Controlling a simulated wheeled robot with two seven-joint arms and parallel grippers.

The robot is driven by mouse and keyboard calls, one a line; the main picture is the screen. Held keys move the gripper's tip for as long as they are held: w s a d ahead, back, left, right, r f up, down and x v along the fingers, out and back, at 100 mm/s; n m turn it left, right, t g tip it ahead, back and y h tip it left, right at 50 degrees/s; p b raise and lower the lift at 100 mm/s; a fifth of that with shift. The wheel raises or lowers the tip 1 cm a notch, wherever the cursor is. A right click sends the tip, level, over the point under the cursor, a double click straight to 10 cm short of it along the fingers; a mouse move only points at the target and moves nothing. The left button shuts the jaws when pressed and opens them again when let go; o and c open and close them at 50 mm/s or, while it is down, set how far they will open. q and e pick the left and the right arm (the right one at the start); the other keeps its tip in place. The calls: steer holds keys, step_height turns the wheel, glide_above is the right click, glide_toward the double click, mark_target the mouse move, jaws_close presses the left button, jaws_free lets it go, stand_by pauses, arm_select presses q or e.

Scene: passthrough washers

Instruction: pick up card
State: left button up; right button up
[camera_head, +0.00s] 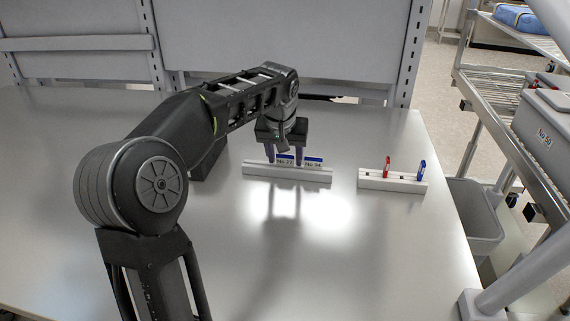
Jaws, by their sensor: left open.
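Two cards with blue top edges stand side by side in a long white holder (287,173) on the table. The left card (285,159) reads "No 27" or similar. The right card (314,162) reads "No 94" or similar. My left gripper (285,159) points down over the holder, with its fingers open around the left card, one near each side of it. I cannot tell whether the fingers touch the card. My right gripper is not in view.
A second white holder (393,181) to the right carries a red marker (387,166) and a blue marker (422,170). A wire rack with a grey bin (546,119) labelled "No 50" stands beyond the right table edge. The front of the table (370,260) is clear.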

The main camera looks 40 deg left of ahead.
arm_select(q)
steer(key=shift+c, duration=0.4)
steer(key=c, duration=1)
step_height(320, 180, up, 10)
steer(key=shift+p, duration=0.7)
